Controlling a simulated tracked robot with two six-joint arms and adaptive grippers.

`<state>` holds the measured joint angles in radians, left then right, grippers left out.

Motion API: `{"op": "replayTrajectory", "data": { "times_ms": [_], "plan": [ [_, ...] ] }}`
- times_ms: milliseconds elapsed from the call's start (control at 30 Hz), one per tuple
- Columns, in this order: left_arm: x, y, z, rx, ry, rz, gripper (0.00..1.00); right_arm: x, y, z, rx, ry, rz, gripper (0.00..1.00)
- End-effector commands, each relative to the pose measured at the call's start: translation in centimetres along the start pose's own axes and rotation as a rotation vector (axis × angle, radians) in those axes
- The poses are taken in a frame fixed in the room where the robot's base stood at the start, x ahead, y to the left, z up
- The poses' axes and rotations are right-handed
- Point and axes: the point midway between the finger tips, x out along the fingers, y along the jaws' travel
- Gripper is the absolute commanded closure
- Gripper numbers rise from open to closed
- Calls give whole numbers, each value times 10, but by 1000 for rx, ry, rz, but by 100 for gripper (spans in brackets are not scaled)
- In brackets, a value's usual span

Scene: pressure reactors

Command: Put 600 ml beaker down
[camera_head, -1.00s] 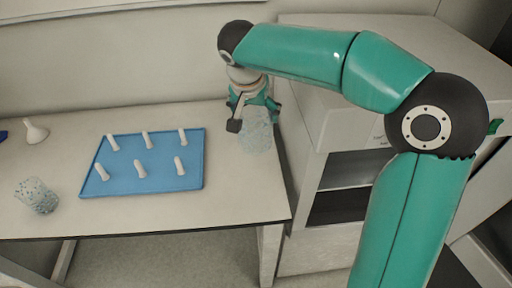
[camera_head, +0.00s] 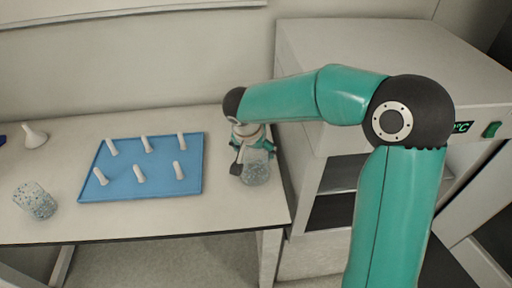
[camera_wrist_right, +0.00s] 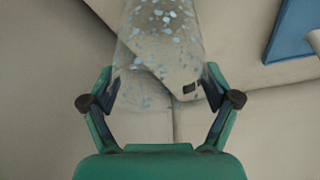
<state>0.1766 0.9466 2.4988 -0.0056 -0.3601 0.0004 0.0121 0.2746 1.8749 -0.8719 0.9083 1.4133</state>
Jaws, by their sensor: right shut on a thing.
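The 600 ml beaker (camera_head: 257,171) is clear with pale blue speckles. In the head view it is upright at the right end of the table, to the right of the blue tray. My right gripper (camera_head: 252,157) is shut around its sides. In the right wrist view the beaker (camera_wrist_right: 160,45) sits between the two fingers of the gripper (camera_wrist_right: 161,80). I cannot tell whether its base touches the tabletop. My left gripper is not in view.
A blue tray (camera_head: 160,188) with several white pegs lies mid-table. A white cabinet (camera_head: 300,150) adjoins the table's right end. Bare tabletop (camera_head: 225,205) shows right of the tray.

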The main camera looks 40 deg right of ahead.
Motion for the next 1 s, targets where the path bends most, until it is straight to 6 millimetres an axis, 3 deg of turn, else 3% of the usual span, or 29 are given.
{"op": "replayTrajectory", "data": {
  "times_ms": [167, 200, 233, 733, 1000],
  "plan": [
    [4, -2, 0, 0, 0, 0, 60, 3, 0, 1, 0, 1, -1, 76],
    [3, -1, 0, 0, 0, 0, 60, 1, 0, 1, 0, 0, 0, 7],
    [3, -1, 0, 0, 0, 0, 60, 1, 0, 0, 0, 0, 0, 2],
    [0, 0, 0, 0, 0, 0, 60, -4, -1, 0, -1, 1, -2, 0],
    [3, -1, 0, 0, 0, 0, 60, -50, -2, -1, -1, 5, -6, 0]
  ]
}}
